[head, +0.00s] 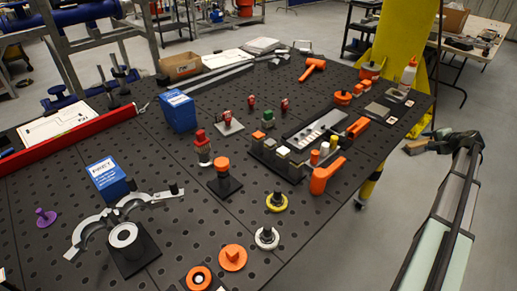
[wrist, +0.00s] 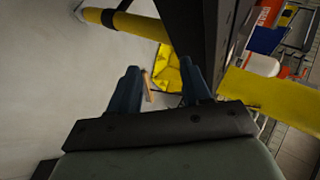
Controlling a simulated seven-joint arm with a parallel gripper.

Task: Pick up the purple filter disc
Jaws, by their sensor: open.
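The purple filter disc (head: 45,217), with a small knob standing up from it, lies on the black perforated table (head: 75,250) at the far left in the head view. My gripper (wrist: 162,82) is open and empty in the wrist view, its two dark fingers apart, with floor behind them. In the head view my gripper (head: 432,143) is off the table's right side, far across the table from the disc. The disc is not visible in the wrist view.
A silver curved bracket (head: 85,234) and a blue-and-white box (head: 108,180) stand right of the disc. A red rail (head: 80,125) runs behind it. Orange parts, blocks and a white bottle (head: 407,76) crowd the middle and right. A yellow post (head: 400,40) rises beyond the table.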

